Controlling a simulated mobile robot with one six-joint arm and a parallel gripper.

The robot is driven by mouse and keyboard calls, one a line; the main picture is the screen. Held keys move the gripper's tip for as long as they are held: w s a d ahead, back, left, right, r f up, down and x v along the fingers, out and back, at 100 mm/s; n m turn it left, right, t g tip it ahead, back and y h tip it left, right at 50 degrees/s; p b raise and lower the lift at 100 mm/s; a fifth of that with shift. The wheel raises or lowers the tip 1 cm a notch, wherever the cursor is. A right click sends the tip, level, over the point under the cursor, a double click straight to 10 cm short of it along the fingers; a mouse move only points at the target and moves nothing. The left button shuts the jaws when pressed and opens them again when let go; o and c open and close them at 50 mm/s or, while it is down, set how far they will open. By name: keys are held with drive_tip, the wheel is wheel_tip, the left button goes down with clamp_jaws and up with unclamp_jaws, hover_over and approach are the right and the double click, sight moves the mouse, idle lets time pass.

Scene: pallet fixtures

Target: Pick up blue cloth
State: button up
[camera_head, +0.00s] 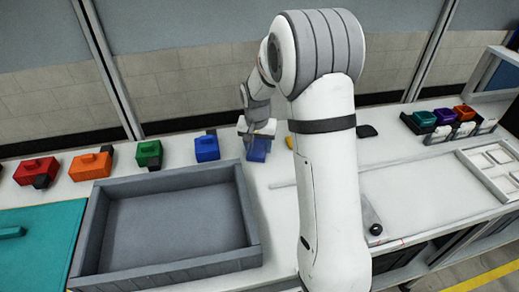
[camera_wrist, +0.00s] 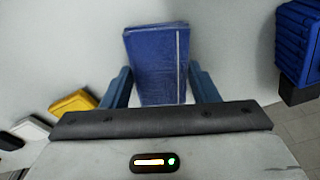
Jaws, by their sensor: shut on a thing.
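The blue cloth (camera_wrist: 157,60) is a folded, flat-sided blue bundle between the two blue fingers of my gripper (camera_wrist: 160,88) in the wrist view. My gripper is shut on it, one finger at each side. In the head view the cloth (camera_head: 257,153) shows just below my gripper (camera_head: 258,137), over the white table. The gripper hides its upper part, and I cannot tell whether it touches the table.
A grey open tray (camera_head: 247,215) stands in front left, empty. Red (camera_head: 36,170), orange (camera_head: 90,166), green (camera_head: 149,153) and blue (camera_head: 207,147) pieces line the back. A yellow item (camera_wrist: 73,102) is close left in the wrist view. A dark rack (camera_head: 450,122) stands right.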

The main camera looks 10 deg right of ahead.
sight(258, 147)
drive_tip(key=shift+c, duration=1)
drive_tip(key=shift+r, duration=0.15)
wheel_tip(258, 147, up, 10)
drive_tip(key=o, duration=0.4)
drive_tip(key=shift+c, duration=1.1)
